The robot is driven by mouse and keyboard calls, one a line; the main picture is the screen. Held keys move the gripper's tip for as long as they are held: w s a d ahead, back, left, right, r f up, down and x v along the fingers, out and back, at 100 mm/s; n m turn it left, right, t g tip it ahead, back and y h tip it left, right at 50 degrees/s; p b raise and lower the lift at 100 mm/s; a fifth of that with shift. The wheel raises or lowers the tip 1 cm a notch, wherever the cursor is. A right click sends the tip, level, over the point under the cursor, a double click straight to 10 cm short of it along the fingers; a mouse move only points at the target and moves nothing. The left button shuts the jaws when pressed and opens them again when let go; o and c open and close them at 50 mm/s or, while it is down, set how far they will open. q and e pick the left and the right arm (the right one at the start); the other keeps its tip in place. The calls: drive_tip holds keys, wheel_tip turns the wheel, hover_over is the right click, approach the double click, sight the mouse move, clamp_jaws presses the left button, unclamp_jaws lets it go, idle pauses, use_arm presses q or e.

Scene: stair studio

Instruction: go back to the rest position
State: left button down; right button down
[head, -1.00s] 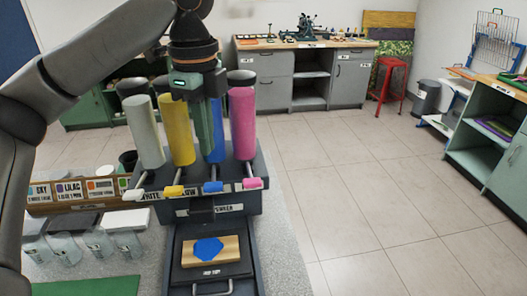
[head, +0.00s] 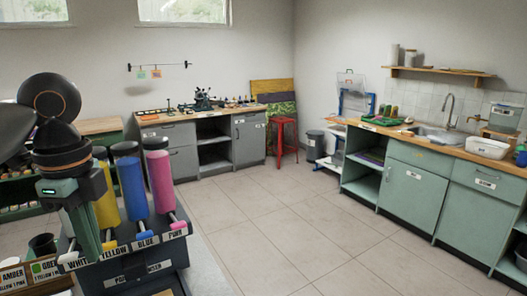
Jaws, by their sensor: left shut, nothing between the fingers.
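My left gripper (head: 86,228) points down at the left of the head view, in front of the paint dispenser. Its fingers are shut with nothing visible between them. The dark dispenser (head: 130,272) carries upright colour tubes: a yellow tube (head: 106,203), a blue tube (head: 133,184) and a pink tube (head: 160,180). The gripper hides the place of the white tube, whose label partly shows. My right gripper is not in view.
A grey workbench (head: 165,137) with tools stands at the back wall, beside a red stool (head: 283,138). Green sink cabinets (head: 410,190) line the right wall. A dark bin (head: 315,145) stands between them. The tiled floor (head: 290,230) in the middle is clear.

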use_arm(q)
drive_tip(key=s+d+f+n+t+h, duration=0.1)
drive_tip(key=d+f, duration=0.5)
drive_tip(key=f, duration=0.3)
drive_tip(key=s+d+f+n+h, duration=0.1)
drive_tip(key=d+f+h, duration=0.1)
drive_tip(key=d+f, duration=0.55)
drive_tip(key=s+d+f+n+t+h, duration=0.15)
drive_tip(key=d+f, duration=0.25)
drive_tip(key=f, duration=0.6)
drive_tip(key=s+a+f+n+y, duration=0.4)
drive_tip(key=s+a+f+n, duration=0.6)
drive_tip(key=s+a+n, duration=0.3)
drive_tip(key=w+d+f+t+h, duration=0.2)
drive_tip(key=f+t, duration=0.4)
drive_tip(key=f, duration=0.5)
drive_tip(key=shift+w+d+f+m+t, duration=0.15)
drive_tip(key=shift+w+d+m+t, duration=0.25)
drive_tip(key=shift+w+d, duration=0.55)
drive_tip(key=shift+s+d, duration=0.2)
drive_tip(key=shift+d, duration=0.05)
